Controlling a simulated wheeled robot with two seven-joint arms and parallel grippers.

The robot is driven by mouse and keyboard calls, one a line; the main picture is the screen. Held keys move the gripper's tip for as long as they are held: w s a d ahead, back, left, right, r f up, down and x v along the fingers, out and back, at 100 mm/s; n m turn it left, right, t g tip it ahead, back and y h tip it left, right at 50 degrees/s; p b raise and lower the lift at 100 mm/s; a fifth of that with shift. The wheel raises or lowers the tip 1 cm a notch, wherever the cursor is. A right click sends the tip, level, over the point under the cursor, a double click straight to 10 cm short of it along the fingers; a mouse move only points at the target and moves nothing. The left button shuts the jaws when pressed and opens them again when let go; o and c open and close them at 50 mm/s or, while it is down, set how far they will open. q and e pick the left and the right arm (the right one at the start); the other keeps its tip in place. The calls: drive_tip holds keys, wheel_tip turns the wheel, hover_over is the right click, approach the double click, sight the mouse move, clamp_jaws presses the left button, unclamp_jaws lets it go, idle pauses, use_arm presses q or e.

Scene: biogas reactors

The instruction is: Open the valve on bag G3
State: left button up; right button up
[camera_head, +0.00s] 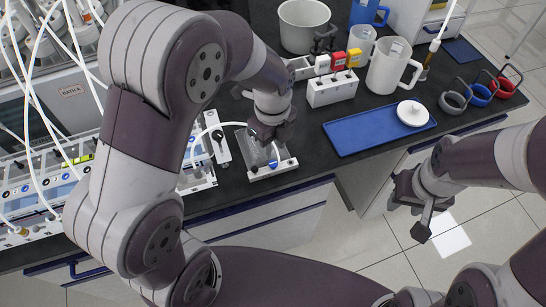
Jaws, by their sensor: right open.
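My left gripper (272,147) points down over a small white stand (284,170) at the front edge of the dark bench. A small blue part (273,163) shows just below its fingers, and a white tube curves in beside it. The fingers hide part of the stand, and I cannot tell whether they are open, shut or touching the blue part. No G3 label is readable, so I cannot tell which bag or valve is G3. My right gripper (410,211) is open and empty, off the bench edge above the tiled floor.
A blue tray (350,137) with a white lid (412,113) lies right of the stand. Behind are a rack with coloured clips (332,90), white jugs (391,66) and a pot (303,22). Coloured rings (480,95) lie at right. Tubed racks (40,190) crowd the left.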

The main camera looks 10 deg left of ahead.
sight(273, 163)
use_arm(q)
wheel_tip(273, 163, down, 6)
drive_tip(key=shift+w+r, duration=0.1)
drive_tip(key=shift+r, duration=0.1)
drive_tip(key=shift+f, duration=0.5)
clamp_jaws()
